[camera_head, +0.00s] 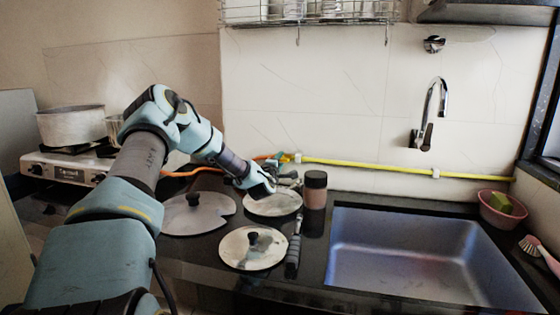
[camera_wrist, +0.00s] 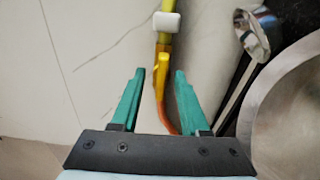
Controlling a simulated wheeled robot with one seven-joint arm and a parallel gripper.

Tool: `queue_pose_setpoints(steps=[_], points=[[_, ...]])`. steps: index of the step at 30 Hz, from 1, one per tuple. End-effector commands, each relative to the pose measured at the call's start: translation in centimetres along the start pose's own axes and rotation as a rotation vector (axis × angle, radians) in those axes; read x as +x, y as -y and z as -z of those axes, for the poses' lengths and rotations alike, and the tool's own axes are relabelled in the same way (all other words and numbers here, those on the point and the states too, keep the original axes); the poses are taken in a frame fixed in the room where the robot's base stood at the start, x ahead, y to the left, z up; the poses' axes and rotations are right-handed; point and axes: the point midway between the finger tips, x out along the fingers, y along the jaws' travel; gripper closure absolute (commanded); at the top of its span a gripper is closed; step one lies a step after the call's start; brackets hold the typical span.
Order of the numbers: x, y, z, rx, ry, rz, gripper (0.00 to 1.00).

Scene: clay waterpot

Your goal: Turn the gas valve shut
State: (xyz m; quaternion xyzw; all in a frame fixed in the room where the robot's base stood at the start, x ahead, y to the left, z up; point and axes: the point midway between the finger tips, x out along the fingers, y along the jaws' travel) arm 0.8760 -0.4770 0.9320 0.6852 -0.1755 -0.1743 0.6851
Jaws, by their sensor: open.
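The gas valve's yellow lever (camera_wrist: 162,76) shows in the wrist view, at the lower end of the yellow gas pipe (camera_wrist: 166,45). The lever is roughly in line with the pipe. My gripper (camera_wrist: 160,72) is open, with one teal finger on each side of the lever. A gap shows on both sides, and I cannot tell whether the depth matches. An orange hose (camera_wrist: 165,115) runs down below the lever. In the head view, the yellow pipe (camera_head: 400,167) runs along the wall and my arm reaches its left end. The lever is too small to make out there.
Pot lids (camera_head: 253,248) lie on the dark counter below my gripper. A stove (camera_head: 65,168) with a pot is at the left. A metal utensil (camera_wrist: 252,35) is close on the right in the wrist view.

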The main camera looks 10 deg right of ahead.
Motion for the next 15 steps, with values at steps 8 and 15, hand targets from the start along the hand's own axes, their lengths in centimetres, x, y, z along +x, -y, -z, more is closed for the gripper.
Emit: queue_pose_setpoints(steps=[8, 15], points=[[-0.01, 0.03, 0.00, 0.000, 0.000, 0.001, 0.63], [-0.02, -0.03, 0.01, 0.000, 0.000, 0.000, 0.90]])
